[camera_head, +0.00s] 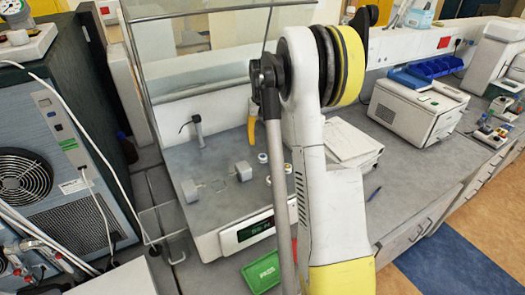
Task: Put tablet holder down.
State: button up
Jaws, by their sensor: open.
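I cannot make out my gripper; my own arm, white and yellow, fills the middle of the view and hides part of the bench. No tablet holder can be named with certainty. A few small white round pieces (263,158) lie just right of the blocks. A bench instrument with a green digital display (255,229) stands at the front edge, partly behind my arm.
A green tray marked PASS (262,271) sits in front, with a red edge (294,252) beside my arm. A clear panel (200,45) stands behind. A dark machine (50,150) stands left.

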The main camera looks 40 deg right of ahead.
jog(key=s+a+r+n+t+h, duration=0.1)
jog(key=s+a+r, duration=0.2)
jog(key=a+r, duration=0.5)
jog(key=s+a+r+n+t, duration=0.25)
jog(key=a+r, duration=0.35)
jog(key=a, duration=0.4)
jog(key=s+a+f+n+t+y, duration=0.1)
jog(key=s+a+f+n+t, duration=0.2)
jog(key=s+a, duration=1.2)
jog(key=shift+a+f+t, duration=0.35)
jog(key=shift+a, duration=0.45)
jog(key=shift+o, duration=0.6)
notch_tip(320, 180, down, 23)
jog(key=b, duration=2.3)
jog(key=shift+f, duration=0.2)
jog(key=shift+r, duration=0.1)
